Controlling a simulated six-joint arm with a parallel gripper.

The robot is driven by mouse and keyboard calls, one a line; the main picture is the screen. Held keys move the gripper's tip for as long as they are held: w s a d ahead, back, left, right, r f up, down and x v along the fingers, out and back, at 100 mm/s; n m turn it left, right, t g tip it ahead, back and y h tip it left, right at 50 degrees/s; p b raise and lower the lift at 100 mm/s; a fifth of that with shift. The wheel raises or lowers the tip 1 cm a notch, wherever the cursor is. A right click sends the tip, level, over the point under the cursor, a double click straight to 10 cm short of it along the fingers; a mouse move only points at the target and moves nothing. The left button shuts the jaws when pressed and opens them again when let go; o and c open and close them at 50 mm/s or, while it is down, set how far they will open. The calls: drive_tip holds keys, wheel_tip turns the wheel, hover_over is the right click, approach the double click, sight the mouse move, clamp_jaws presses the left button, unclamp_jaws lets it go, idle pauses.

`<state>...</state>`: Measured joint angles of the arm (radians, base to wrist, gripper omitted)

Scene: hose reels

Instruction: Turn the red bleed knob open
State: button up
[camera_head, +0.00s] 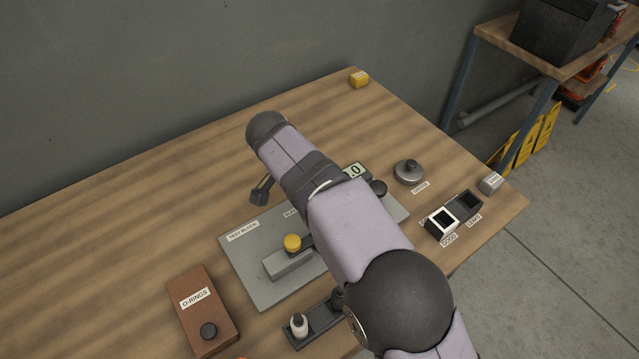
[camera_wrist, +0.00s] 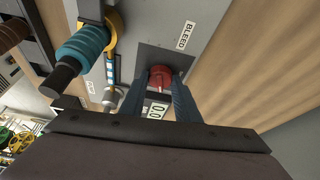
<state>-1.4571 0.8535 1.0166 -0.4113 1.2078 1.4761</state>
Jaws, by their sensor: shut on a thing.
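The red bleed knob (camera_wrist: 160,74) sits on a dark square base beside the BLEED label (camera_wrist: 184,36) in the wrist view. My gripper (camera_wrist: 160,82) has one blue finger on each side of the knob and is shut on it. A pale mark shows on the knob's near side. A small display (camera_wrist: 156,110) reading about 0.0 shows just below, partly covered by the gripper. In the head view, my arm hides the knob and the fingers. The grey test block plate (camera_head: 245,272) lies under the arm on the bench.
A teal ribbed part (camera_wrist: 82,46) with a yellow ring stands left of the gripper. A yellow knob (camera_head: 292,243) stands on the plate. The O-rings box (camera_head: 213,299), a dark tray (camera_head: 325,315) with a white bottle and the GOOD bin (camera_head: 442,232) surround it. The bench's back left is clear.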

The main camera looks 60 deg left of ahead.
drive_tip(key=shift+a+r+m+h+p, duration=0.15)
drive_tip(key=shift+m+h+p, duration=0.45)
drive_tip(key=shift+m+p, duration=1.25)
drive_tip(key=o, duration=1)
drive_tip(key=shift+o, duration=0.2)
drive_tip(key=v, duration=0.7)
